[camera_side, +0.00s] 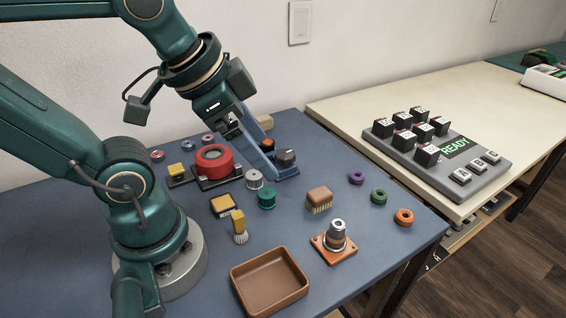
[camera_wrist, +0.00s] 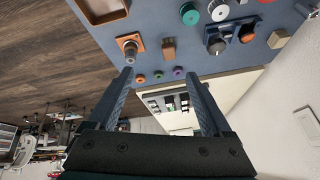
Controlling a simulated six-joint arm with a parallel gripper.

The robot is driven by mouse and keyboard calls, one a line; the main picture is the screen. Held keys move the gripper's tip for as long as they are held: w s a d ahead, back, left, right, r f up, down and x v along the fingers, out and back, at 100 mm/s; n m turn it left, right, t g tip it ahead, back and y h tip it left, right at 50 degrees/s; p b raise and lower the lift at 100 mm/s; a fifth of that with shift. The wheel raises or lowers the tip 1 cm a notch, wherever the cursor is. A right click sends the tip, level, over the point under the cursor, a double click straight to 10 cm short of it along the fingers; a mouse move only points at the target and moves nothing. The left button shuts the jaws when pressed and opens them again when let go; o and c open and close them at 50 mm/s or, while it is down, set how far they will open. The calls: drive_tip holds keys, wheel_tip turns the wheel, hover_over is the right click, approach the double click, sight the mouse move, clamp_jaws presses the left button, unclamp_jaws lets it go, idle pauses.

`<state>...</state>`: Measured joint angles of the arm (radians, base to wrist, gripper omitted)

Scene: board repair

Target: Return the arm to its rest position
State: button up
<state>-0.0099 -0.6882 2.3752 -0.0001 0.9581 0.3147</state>
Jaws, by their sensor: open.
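My gripper (camera_side: 230,127) hangs above the back of the blue table (camera_side: 190,272) in the side view, beyond the red round device. In the wrist view its two dark fingers (camera_wrist: 158,77) stand wide apart with nothing between them. The gripper is open and empty. My arm is bent and raised, with its wrist reaching over the table near the wall. Part of the arm is cut off by the picture's edge. The fingertips are small and partly unclear in the side view.
The red round device (camera_side: 213,160) and a blue panel with a black knob (camera_side: 286,156) are under the wrist. A brown tray (camera_side: 270,300), an orange-based post (camera_side: 335,238), a brush (camera_side: 319,199) and coloured rings stand nearby. A keypad reading READY (camera_side: 440,160) is right.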

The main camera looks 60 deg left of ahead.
drive_tip(key=f+n, duration=0.1)
drive_tip(key=s+f+n, duration=0.1)
drive_tip(key=n, duration=0.1)
drive_tip(key=shift+s, duration=0.15)
